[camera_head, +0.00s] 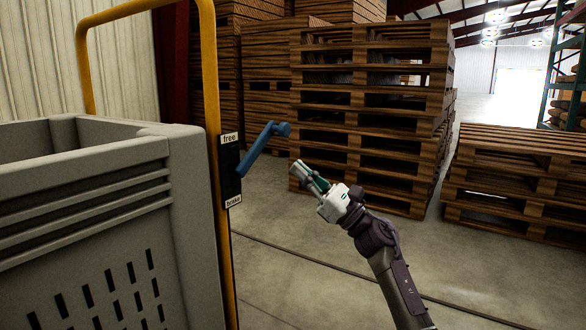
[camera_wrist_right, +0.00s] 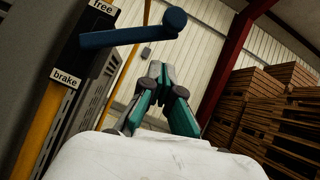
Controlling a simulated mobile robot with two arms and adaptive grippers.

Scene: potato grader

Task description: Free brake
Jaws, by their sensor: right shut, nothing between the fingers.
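The blue brake lever (camera_head: 262,146) is pivoted on a black plate (camera_head: 230,170) on the yellow post of the cart frame. The plate is labelled "free" at the top and "brake" at the bottom. The lever slants up to the right, its knob end nearer the height of "free". My right gripper (camera_head: 303,173) is shut and empty, to the right of the lever knob and a little below it, apart from it. In the right wrist view the lever (camera_wrist_right: 130,34) crosses the top left, above my fingers (camera_wrist_right: 162,75). My left gripper is out of view.
A large grey slatted bin (camera_head: 90,230) stands at the left inside the yellow tube frame (camera_head: 212,100). Tall stacks of wooden pallets (camera_head: 370,110) stand behind, with a lower stack (camera_head: 515,185) at the right. The concrete floor around my right arm is clear.

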